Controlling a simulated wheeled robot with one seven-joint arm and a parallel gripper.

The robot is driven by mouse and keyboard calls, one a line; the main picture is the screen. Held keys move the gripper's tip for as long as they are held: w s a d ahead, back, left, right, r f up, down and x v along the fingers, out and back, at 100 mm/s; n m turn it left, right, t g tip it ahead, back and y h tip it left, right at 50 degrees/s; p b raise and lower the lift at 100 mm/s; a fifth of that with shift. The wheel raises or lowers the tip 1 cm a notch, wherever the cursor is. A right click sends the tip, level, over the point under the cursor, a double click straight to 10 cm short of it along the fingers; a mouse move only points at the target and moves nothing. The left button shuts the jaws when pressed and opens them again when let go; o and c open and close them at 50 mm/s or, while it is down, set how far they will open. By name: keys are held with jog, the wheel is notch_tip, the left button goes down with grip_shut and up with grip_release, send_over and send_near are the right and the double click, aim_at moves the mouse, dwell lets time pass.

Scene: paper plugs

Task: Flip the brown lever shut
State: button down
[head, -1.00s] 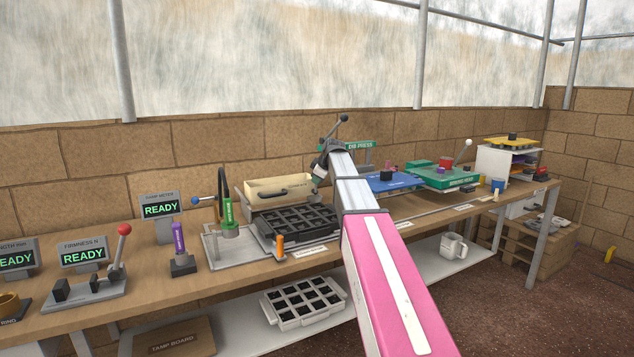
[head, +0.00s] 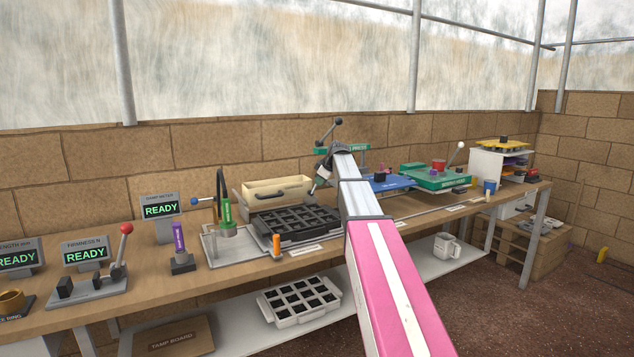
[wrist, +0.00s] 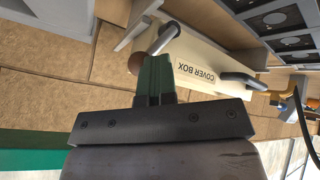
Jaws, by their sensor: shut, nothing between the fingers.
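The brown lever shows in the wrist view as a round brown knob (wrist: 136,63) on a grey metal rod at the end of the cream cover box. My gripper (wrist: 155,58) is shut, with nothing between its fingers. Its fingertips are right beside the knob and overlap the rod's end in the picture; I cannot tell if they touch. The cover box (wrist: 195,62) has a dark handle. It also stands at the back of the bench in the head view (head: 262,188), left of my arm's end. The lever cannot be made out in the head view.
A black cell tray (head: 290,222) sits in front of the cover box. A press with a black-knobbed lever (head: 338,122) stands just behind my arm. A blue board (head: 392,183) and a green press (head: 437,180) are to the right. A green-handled tool (head: 227,215) stands left.

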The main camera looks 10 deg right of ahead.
jog(key=shift+w+d+f, duration=0.1)
jog(key=shift+w+d, duration=0.05)
jog(key=shift+d, duration=0.35)
jog(key=shift+f, duration=0.1)
dwell(0.4)
jog(key=shift+s+a+f, duration=0.15)
jog(key=shift+s+a, duration=0.05)
jog(key=shift+a, duration=0.55)
